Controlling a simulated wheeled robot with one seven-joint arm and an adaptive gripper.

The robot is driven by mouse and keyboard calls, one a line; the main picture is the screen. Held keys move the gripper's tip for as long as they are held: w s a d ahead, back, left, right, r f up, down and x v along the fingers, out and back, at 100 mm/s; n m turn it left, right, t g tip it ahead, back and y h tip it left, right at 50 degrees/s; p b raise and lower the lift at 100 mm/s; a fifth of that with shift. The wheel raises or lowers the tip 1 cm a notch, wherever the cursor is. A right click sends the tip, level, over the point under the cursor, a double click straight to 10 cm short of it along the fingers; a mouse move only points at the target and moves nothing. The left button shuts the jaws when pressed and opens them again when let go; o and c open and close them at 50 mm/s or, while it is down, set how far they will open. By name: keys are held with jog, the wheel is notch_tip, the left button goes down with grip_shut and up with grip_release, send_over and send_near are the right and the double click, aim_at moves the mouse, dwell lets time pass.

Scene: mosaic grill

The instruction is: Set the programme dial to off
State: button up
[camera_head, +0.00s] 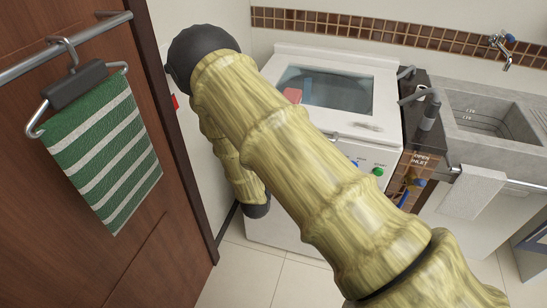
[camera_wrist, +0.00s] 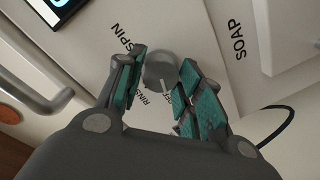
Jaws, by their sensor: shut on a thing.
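The programme dial (camera_wrist: 158,66) is a round grey knob with a light pointer mark, seen in the wrist view on a white panel. SPIN is printed to its upper left; RINSE and a partly covered OFF are printed below it. The pointer mark faces down towards OFF; exact alignment is hard to tell. In the head view the white washing machine (camera_head: 384,123) stands behind my arm, which hides the dial and the gripper.
A SOAP label (camera_wrist: 238,41) is right of the dial. A green START button (camera_head: 378,171) is on the machine's front. A sink (camera_head: 465,142) with a towel (camera_head: 472,193) stands right. A striped towel (camera_head: 100,150) hangs on the wooden door at left.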

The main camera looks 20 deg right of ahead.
jog(key=o, duration=1.1)
jog(key=shift+c, duration=0.2)
jog(key=v, duration=1.2)
jog(key=shift+w+r, duration=0.1)
